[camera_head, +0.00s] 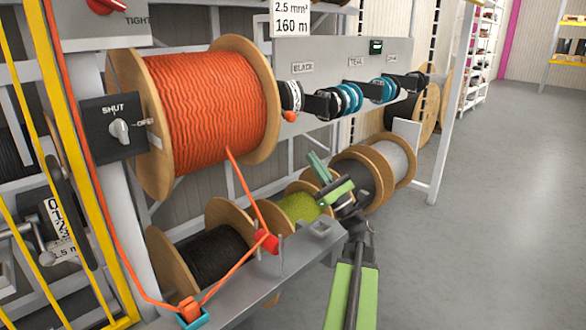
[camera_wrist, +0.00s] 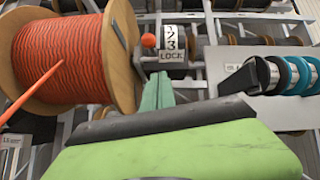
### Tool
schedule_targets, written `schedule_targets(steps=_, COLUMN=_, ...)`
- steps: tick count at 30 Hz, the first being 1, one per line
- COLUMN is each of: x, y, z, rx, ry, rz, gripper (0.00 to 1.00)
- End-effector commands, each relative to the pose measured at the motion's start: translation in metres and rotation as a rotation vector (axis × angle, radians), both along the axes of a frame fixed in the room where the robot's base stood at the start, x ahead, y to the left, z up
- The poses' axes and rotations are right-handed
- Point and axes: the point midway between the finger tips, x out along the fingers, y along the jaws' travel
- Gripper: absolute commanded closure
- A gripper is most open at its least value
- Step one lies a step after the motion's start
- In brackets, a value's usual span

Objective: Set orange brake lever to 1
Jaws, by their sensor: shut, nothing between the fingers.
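The orange brake lever shows as a round orange knob (camera_head: 290,116) at the right side of the big orange cable reel (camera_head: 210,105). In the wrist view the knob (camera_wrist: 149,40) sits left of a white number scale (camera_wrist: 171,43). The scale shows a 2, a 3 and LOCK; its top digit is too small to read surely. The knob is roughly level with the 2 and 3. My gripper (camera_head: 317,163) is shut and empty, below and right of the knob in the head view. In the wrist view its fingertips (camera_wrist: 158,88) point up below the scale, apart from the knob.
Teal cable coils (camera_head: 350,98) hang right of the scale on a grey panel. Lower reels, black (camera_head: 212,255) and yellow-green (camera_head: 299,207), sit below. A SHUT/OPEN switch (camera_head: 120,130) is at left. Orange cable runs down to a red guide (camera_head: 266,242). The right floor is clear.

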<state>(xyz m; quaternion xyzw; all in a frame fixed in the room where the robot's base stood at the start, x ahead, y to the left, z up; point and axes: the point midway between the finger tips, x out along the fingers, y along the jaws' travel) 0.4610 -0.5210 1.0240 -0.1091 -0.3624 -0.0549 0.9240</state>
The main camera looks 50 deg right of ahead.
Motion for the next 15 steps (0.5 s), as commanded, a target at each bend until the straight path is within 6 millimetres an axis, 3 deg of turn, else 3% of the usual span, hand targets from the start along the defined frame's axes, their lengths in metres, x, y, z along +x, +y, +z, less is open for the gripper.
schedule_targets(steps=1, x=0.006, y=0.003, z=-0.02, rx=-0.001, ry=0.0, rz=0.01, gripper=1.0)
schedule_targets(steps=3, x=0.01, y=0.007, z=-0.025, rx=-0.002, ry=0.0, rz=0.019, gripper=1.0)
schedule_targets(steps=15, x=0.023, y=0.008, z=-0.008, rx=-0.004, ry=0.002, rz=0.024, gripper=1.0)
